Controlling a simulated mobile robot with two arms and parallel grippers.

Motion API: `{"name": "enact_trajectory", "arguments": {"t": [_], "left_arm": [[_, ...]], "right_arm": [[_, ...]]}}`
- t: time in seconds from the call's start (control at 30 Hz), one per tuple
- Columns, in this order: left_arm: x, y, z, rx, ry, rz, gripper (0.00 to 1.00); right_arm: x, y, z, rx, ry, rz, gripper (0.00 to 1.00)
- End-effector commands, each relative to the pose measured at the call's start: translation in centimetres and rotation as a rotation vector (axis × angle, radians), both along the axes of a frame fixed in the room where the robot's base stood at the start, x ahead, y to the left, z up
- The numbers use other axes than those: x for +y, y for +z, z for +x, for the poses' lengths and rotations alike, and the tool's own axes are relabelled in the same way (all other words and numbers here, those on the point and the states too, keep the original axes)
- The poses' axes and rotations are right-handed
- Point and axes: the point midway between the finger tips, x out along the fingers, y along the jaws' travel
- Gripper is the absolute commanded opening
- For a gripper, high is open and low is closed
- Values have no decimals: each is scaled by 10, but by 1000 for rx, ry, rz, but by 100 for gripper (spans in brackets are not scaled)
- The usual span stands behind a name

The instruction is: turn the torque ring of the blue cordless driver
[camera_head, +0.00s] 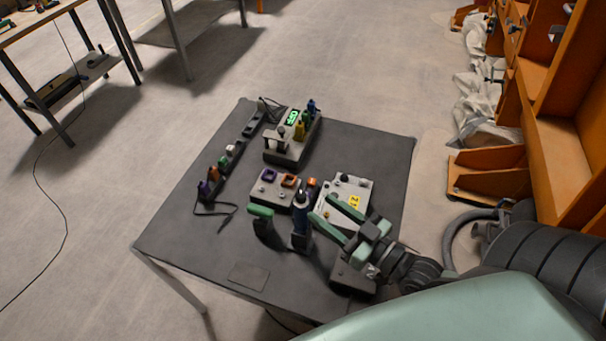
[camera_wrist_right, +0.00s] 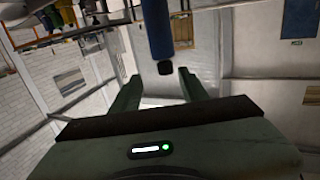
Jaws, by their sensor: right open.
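The blue cordless driver (camera_head: 301,203) stands upright on the dark table (camera_head: 178,232), near its middle right. In the right wrist view a blue cylinder with a dark end (camera_wrist_right: 158,38), which looks like the driver, comes down from the top edge, between the lines of the two fingers. My right gripper (camera_head: 321,208) is open, with its green fingers reaching left toward the driver's upper part. In the wrist view the fingertips (camera_wrist_right: 159,76) stand apart with no visible contact. The torque ring cannot be made out. My left gripper is not in view.
A green-topped tool (camera_head: 261,212) stands just left of the driver. A grey box with a yellow label (camera_head: 353,185) lies behind my gripper. A grey block with purple and orange sockets (camera_head: 268,188) and a unit with a green display (camera_head: 286,155) stand farther back. The table's front left is mostly clear.

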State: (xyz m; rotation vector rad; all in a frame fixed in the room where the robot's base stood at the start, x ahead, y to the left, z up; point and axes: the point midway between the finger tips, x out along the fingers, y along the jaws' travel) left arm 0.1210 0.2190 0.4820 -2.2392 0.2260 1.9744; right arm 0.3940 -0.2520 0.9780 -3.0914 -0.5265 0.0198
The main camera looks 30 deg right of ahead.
Motion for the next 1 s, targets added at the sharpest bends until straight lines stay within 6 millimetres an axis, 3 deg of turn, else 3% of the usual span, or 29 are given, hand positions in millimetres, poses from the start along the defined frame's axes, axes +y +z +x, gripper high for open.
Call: {"name": "enact_trajectory", "arguments": {"t": [0.1,0.3,0.4,0.53,0.73,1.0], "left_arm": [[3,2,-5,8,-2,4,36],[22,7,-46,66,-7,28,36],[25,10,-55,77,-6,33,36],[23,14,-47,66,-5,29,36],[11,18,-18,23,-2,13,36],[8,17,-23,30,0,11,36]], "right_arm": [[0,2,5,-7,-4,4,44],[9,4,31,-8,-4,4,44],[14,3,45,-8,-4,3,44],[20,2,60,-7,-4,4,44],[25,1,72,-4,-2,4,44],[25,0,73,-4,-2,3,44]]}}
